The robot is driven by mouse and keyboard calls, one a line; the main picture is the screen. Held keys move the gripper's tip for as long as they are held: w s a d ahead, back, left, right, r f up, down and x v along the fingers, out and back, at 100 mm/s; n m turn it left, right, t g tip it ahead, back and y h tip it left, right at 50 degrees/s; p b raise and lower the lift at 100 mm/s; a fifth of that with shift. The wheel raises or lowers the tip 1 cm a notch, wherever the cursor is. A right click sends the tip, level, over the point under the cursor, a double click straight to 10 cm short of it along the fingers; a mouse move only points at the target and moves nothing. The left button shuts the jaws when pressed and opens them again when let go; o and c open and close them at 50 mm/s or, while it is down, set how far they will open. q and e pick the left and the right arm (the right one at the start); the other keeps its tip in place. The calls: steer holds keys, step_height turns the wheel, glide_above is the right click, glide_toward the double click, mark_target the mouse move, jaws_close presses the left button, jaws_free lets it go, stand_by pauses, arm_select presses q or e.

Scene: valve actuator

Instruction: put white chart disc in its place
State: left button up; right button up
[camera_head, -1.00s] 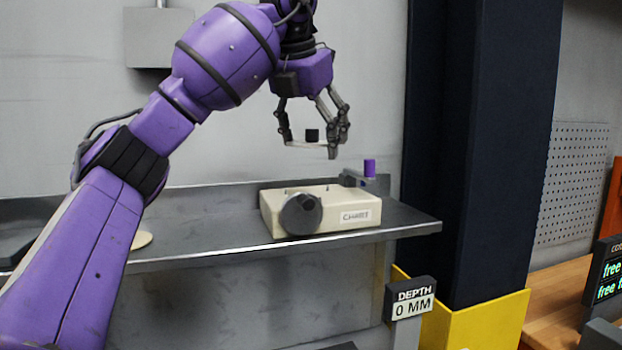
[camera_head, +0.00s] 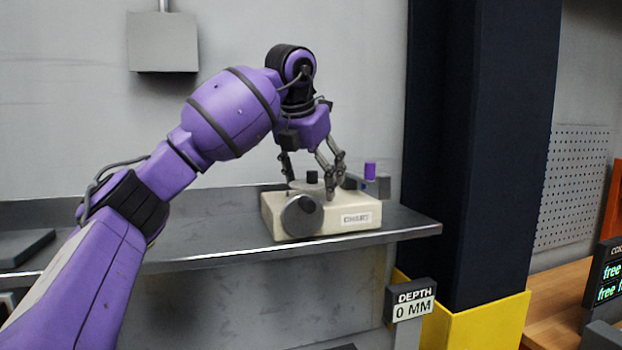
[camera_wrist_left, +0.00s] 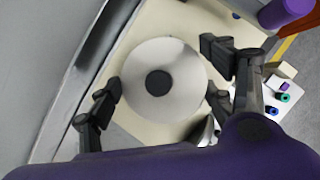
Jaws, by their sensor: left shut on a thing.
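The white chart disc (camera_head: 300,186) is a flat pale disc with a black knob in its middle. My left gripper (camera_head: 311,184) is shut on its rim from both sides, as the left wrist view shows with the disc (camera_wrist_left: 185,63) between the fingers (camera_wrist_left: 163,86). The disc is level, just over or on the top of the cream box (camera_head: 335,225) marked CHART. I cannot tell whether it touches the box. The disc hides the middle of the box top. My right gripper is not in view.
The box has a dark round wheel (camera_head: 301,216) on its front and stands on a grey metal shelf (camera_head: 215,238). A purple knob (camera_head: 370,171) stands at its back right. A dark column (camera_head: 465,150) rises to the right. The shelf front left of the box is clear.

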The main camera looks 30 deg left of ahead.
arm_select(q)
steer(key=shift+f, duration=0.8)
steer(key=o, duration=1.1)
steer(key=shift+f, duration=0.15)
steer(key=shift+r, duration=0.2)
steer(key=shift+r, duration=0.2)
steer(key=v, duration=1.3)
steer(key=shift+w, duration=0.2)
